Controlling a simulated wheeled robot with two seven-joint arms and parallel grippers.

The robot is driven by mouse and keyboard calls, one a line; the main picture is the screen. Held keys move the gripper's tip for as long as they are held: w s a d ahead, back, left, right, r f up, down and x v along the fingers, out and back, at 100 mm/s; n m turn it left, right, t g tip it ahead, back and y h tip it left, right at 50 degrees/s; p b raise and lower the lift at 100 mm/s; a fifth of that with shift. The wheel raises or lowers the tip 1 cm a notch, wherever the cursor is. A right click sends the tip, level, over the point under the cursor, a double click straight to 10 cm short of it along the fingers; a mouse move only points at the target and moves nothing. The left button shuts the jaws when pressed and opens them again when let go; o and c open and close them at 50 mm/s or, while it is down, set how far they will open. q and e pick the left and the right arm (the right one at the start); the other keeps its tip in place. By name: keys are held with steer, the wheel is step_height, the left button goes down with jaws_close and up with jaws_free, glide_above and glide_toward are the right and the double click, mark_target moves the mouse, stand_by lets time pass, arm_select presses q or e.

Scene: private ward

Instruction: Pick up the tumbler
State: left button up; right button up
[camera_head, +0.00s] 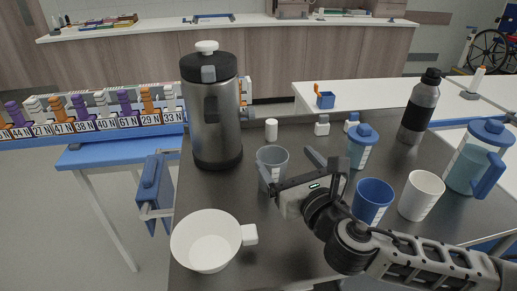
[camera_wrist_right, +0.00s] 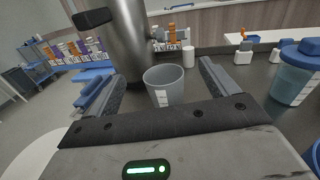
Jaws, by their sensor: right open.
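The grey translucent tumbler (camera_head: 272,158) stands upright on the dark tabletop (camera_head: 300,262), just right of the big steel dispenser. It has a white marked label. My right gripper (camera_head: 291,166) is open and empty, with its two fingers pointing toward the tumbler. In the right wrist view the tumbler (camera_wrist_right: 164,84) shows between the open fingers, just beyond the palm. I cannot tell whether its body is between the fingertips or slightly ahead of them. One finger partly covers its lower part in the head view. My left gripper is not in view.
A steel dispenser (camera_head: 216,120) stands close left of the tumbler. A white handled cup (camera_head: 207,240) is at front left. A blue cup (camera_head: 372,200), white cup (camera_head: 421,195), blue-lidded cup (camera_head: 361,150), pitcher (camera_head: 473,165) and steel bottle (camera_head: 419,110) stand to the right.

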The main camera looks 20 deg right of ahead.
mark_target(273, 170)
step_height(273, 170, down, 8)
steer(key=shift+s+r+b, duration=0.15)
steer(key=shift+r+b, duration=0.1)
steer(key=shift+b, duration=0.85)
steer(key=shift+w, duration=0.65)
steer(key=w, duration=0.4)
steer(key=w+p, duration=0.1)
steer(key=w, duration=0.1)
steer(key=shift+w+d, duration=0.2)
steer(key=shift+d, duration=0.05)
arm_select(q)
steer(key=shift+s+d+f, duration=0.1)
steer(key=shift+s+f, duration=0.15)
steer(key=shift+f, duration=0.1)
arm_select(e)
steer(key=c, duration=1.8)
